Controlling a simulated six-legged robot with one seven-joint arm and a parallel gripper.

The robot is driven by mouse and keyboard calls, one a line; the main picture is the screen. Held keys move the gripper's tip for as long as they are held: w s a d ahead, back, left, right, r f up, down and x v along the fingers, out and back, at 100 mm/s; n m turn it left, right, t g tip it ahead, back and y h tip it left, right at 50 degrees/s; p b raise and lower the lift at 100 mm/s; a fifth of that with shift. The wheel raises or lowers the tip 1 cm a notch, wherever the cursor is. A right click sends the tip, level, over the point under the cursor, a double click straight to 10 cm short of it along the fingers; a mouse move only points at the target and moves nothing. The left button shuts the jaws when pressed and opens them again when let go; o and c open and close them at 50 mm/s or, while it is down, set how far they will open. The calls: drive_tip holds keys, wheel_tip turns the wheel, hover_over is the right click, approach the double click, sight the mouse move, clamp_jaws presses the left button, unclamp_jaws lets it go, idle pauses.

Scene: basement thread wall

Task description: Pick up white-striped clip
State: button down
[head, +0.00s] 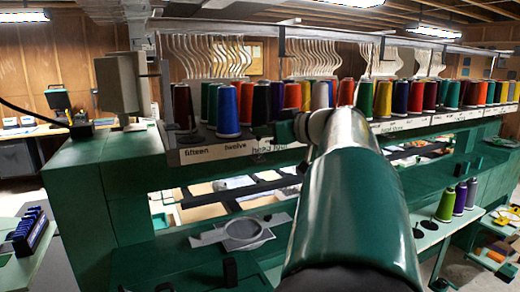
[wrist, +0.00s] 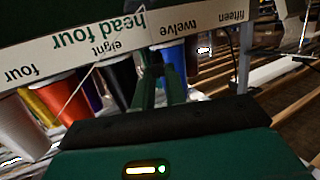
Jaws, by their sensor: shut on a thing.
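My gripper (wrist: 158,75) shows in the wrist view, which is upside down. Its two green fingers are close together, with their tips at the lower part of the white label strip (wrist: 120,33), near "head four" and "twelve". They are shut on a small dark thing at the tips. I cannot make out white stripes on it, so I cannot tell for sure that it is the white-striped clip. In the head view my arm hides most of the gripper, in front of the label strip (head: 220,151). No white-striped clip shows clearly elsewhere.
Several thread spools stand along the green rack, among them a blue spool (head: 228,112) just left of my gripper. A grey round frame (head: 243,232) lies on the lower green shelf. Purple spools (head: 460,197) stand at right. A blue rack (head: 30,230) sits at far left.

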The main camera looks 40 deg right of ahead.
wheel_tip(320, 180, up, 22)
